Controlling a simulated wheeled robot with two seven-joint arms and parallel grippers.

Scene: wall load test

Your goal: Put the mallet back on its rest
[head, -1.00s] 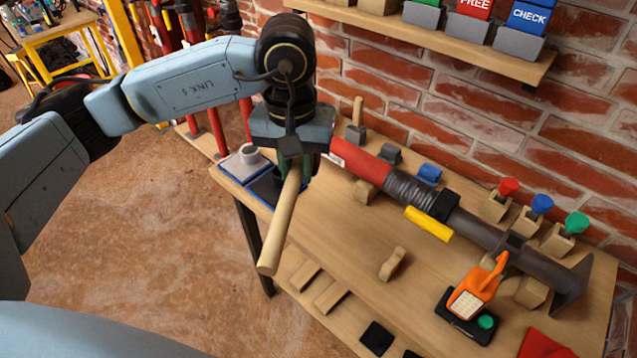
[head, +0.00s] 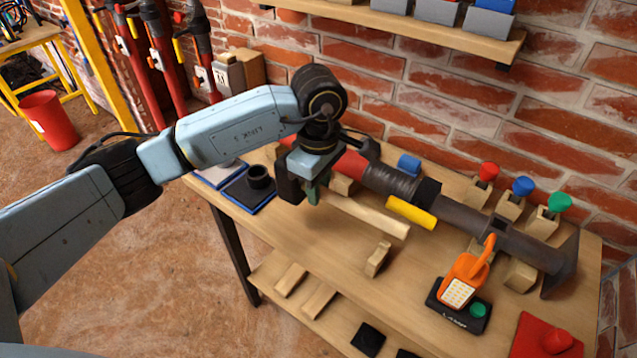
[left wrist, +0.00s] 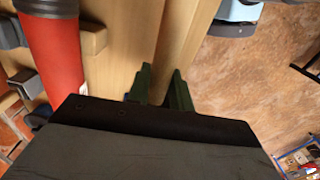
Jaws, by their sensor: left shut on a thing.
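The mallet's pale wooden handle (head: 370,215) extends right from my left gripper (head: 313,193) over the workbench, lying nearly level in the head view. The left gripper is shut on it; in the left wrist view the handle (left wrist: 178,40) passes between the green fingers (left wrist: 160,88). I cannot clearly make out the mallet's head. Two small wooden blocks, possibly its rest, stand on the bench: one (head: 378,258) in front of the handle's free end, one (head: 342,184) behind the gripper, partly hidden. Contact between handle and blocks cannot be told. My right gripper is not in view.
A long red and grey tool (head: 460,222) lies along the bench behind the handle; its red part shows in the left wrist view (left wrist: 52,50). An orange lamp (head: 465,278) stands front right. Dark and grey trays (head: 245,195) sit left. A brick wall closes the back.

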